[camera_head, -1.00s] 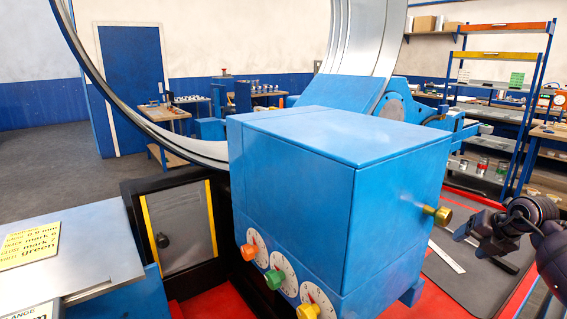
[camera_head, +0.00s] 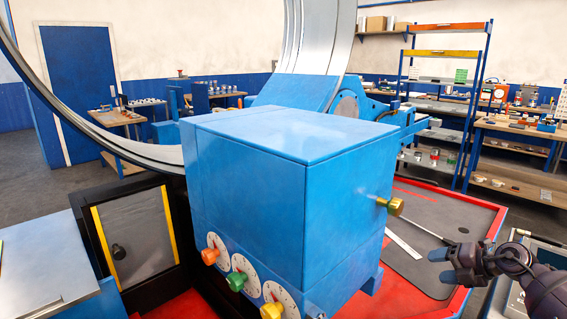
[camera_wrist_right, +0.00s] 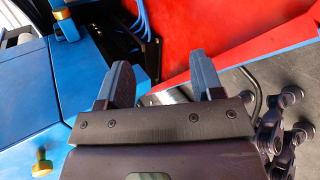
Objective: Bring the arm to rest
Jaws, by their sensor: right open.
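My right gripper (camera_head: 443,266) is at the lower right of the head view, to the right of the blue machine housing (camera_head: 270,150), with clear space between them. Its two fingers are apart. In the right wrist view the fingers (camera_wrist_right: 163,78) stand open with nothing between them; red and grey surfaces show beyond. The brass knob (camera_head: 381,202) on the housing's right side is apart from the gripper; a brass knob also shows at the lower left of the wrist view (camera_wrist_right: 41,168). My left gripper is not in view.
A dark mat (camera_head: 455,215) on the red base (camera_head: 484,215) holds a steel ruler (camera_head: 403,245). A thin rod (camera_head: 428,232) appears near my right gripper. Orange, green and yellow dials (camera_head: 238,281) line the housing's front. A large metal ring rises behind; shelves (camera_head: 447,54) stand back right.

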